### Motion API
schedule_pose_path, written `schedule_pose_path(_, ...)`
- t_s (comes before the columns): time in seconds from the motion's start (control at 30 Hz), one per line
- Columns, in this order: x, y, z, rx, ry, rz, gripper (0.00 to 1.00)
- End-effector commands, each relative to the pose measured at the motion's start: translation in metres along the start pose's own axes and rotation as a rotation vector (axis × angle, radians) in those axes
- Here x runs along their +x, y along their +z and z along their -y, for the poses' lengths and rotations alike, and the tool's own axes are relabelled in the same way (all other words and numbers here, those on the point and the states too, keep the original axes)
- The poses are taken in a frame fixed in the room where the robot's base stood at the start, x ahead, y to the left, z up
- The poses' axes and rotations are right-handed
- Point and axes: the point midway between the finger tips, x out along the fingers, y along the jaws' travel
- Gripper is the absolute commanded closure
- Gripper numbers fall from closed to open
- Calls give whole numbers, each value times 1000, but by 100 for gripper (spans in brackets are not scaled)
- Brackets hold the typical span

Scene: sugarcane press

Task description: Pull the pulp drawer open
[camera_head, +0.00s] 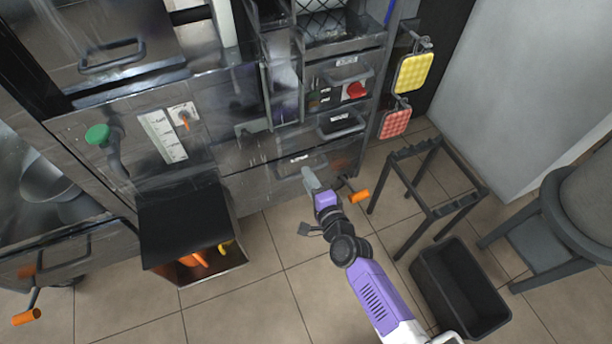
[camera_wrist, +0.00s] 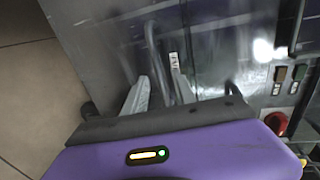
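The drawer front (camera_head: 268,183) low on the steel machine has a small white label; its writing is too small to read, so I cannot confirm it is the pulp drawer. My gripper (camera_head: 311,180) is at this front, partly covering its handle. In the wrist view, my gripper (camera_wrist: 160,82) has its two pale fingers spread apart. A grey bar handle (camera_wrist: 151,42) runs down between the fingers, beside a small label (camera_wrist: 174,60). I cannot tell whether either finger touches the bar. The drawer front looks flush with the machine.
An orange-handled crank (camera_head: 360,196) is close right of my gripper. A black rack (camera_head: 440,210) and a black bin (camera_head: 458,290) stand to the right. An open black-topped box (camera_head: 185,225) juts out at left. The tiled floor (camera_head: 260,290) in front is clear.

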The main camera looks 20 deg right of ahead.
Motion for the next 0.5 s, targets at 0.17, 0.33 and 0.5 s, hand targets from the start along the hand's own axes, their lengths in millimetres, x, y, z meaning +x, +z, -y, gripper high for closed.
schedule_pose_path(0.17,19,0,-1,-1,-1,0,68)
schedule_pose_path(0.33,23,0,0,-1,0,-1,68)
schedule_pose_path(0.5,23,0,0,-2,0,-1,68)
